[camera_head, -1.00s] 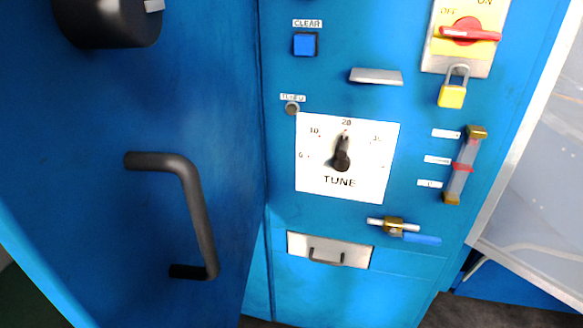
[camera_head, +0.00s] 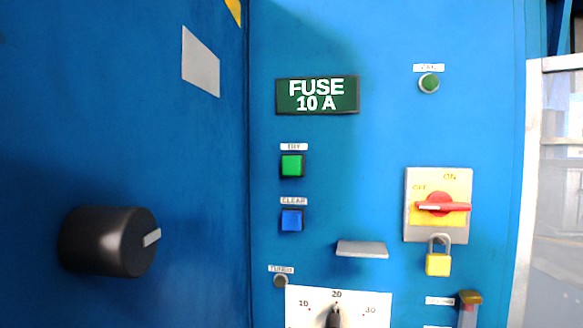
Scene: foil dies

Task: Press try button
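The try button is a green square push button (camera_head: 292,165) in a dark frame on the blue panel, in the head view left of the middle. A small white label reading TRY (camera_head: 293,147) sits just above it. A blue square button (camera_head: 292,220) labelled CLEAR is directly below it. Neither of my grippers shows in this view, and nothing touches or covers the green button.
A blue door with a large black knob (camera_head: 108,241) stands out at the left. A grey ledge (camera_head: 362,249), a red rotary switch (camera_head: 442,205), a yellow padlock (camera_head: 438,264) and a TUNE dial (camera_head: 336,312) are on the panel. A green FUSE sign (camera_head: 317,95) is above.

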